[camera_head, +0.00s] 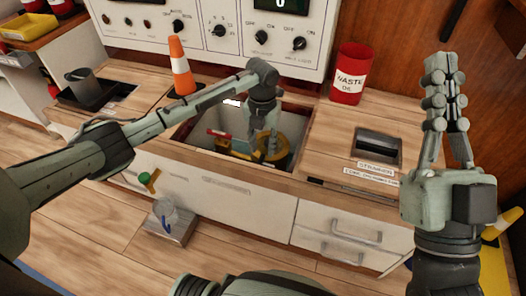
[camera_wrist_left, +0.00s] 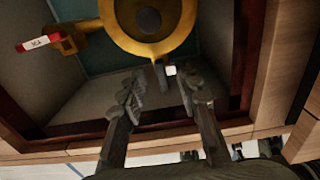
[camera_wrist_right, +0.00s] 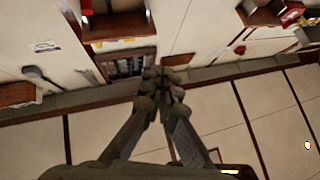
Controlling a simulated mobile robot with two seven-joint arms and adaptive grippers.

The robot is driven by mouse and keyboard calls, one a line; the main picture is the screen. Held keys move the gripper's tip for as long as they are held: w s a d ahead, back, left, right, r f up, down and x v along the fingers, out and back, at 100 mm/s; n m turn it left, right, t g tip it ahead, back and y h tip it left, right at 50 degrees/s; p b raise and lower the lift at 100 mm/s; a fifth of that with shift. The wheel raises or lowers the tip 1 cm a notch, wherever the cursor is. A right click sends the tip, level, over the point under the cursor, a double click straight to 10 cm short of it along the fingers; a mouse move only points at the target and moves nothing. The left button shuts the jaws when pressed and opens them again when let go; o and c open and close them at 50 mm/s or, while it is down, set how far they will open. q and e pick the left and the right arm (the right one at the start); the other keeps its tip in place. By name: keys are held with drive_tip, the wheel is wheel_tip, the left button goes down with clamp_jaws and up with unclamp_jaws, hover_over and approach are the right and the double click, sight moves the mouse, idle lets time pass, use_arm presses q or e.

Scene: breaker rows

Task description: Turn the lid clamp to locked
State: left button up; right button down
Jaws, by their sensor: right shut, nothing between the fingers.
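A yellow round fitting (camera_wrist_left: 150,45) with a dark centre sits in the recessed well; in the head view it (camera_head: 290,150) shows partly behind my left gripper. A red handle with a white label (camera_wrist_left: 40,43) sticks out from a yellow block at its left; it also shows in the head view (camera_head: 218,133). I cannot tell for sure which part is the lid clamp. My left gripper (camera_wrist_left: 160,95) points down into the well, open, its fingers apart near a small dark lug with a white tip (camera_wrist_left: 170,71). My right gripper (camera_head: 444,65) is raised at the right, shut and empty.
The wooden rim (camera_head: 312,125) surrounds the well closely. An orange cone (camera_head: 181,68) and a red waste can (camera_head: 349,75) stand behind it. A panel with knobs (camera_head: 220,30) rises at the back. A dark slotted box (camera_head: 378,146) is right of the well.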

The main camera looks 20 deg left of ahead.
sight(266, 164)
use_arm(q)
drive_tip(key=shift+f, duration=1.4)
drive_tip(key=shift+w, duration=0.1)
clamp_jaws()
